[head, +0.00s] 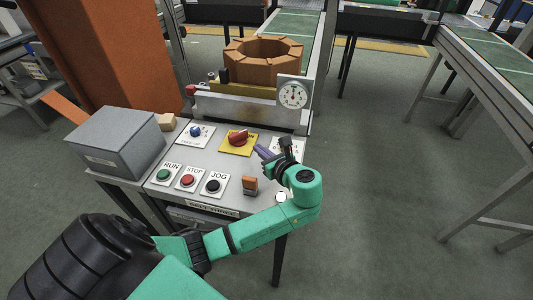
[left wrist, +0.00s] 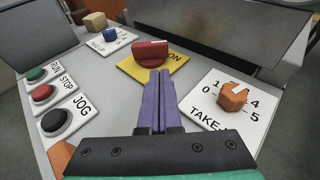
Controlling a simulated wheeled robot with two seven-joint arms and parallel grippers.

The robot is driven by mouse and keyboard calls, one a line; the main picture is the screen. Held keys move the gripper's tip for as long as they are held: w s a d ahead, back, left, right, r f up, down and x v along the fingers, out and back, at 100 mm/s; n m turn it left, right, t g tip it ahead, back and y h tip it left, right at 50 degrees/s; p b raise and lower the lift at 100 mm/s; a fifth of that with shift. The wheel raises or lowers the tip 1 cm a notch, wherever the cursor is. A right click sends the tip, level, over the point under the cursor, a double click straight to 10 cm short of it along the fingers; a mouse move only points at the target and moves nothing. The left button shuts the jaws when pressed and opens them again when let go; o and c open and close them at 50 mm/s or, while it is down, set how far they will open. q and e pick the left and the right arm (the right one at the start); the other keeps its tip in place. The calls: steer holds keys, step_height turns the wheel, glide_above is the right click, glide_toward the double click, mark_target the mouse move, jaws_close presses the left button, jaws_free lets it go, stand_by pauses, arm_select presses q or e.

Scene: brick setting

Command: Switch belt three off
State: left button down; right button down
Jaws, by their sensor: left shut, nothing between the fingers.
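A red rotary switch (head: 238,137) sits on a yellow plate (head: 229,149) on the sloping control panel (head: 206,163). In the left wrist view the red switch (left wrist: 150,52) lies roughly crosswise, with a pale mark near its right end and the word ON to its right. Other lettering on the plate is hidden. A label (head: 213,208) on the panel's front edge seems to read BELT THREE. My left gripper (head: 262,152) has its purple fingers shut and empty. Its fingertips (left wrist: 158,75) are just in front of the switch; I cannot tell whether they touch it.
RUN (head: 191,174), STOP (head: 187,180) and JOG (head: 212,186) buttons line the panel's front left. A blue knob (head: 195,131) is left of the switch. An orange TAKE-UP knob (left wrist: 232,97) is right. A grey box (head: 117,143) stands left; a dial gauge (head: 293,94) rises behind.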

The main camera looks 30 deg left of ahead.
mark_target(244, 134)
arm_select(q)
steer(key=x, duration=0.6)
steer(key=shift+w+a+r, duration=0.2)
steer(key=shift+a+r, duration=0.1)
steer(key=shift+a, duration=0.1)
steer(key=shift+w+a, duration=0.2)
steer(key=shift+a, duration=0.15)
arm_select(e)
steer(key=shift+d+r, duration=0.25)
steer(key=shift+d, duration=0.1)
steer(key=shift+d, duration=0.1)
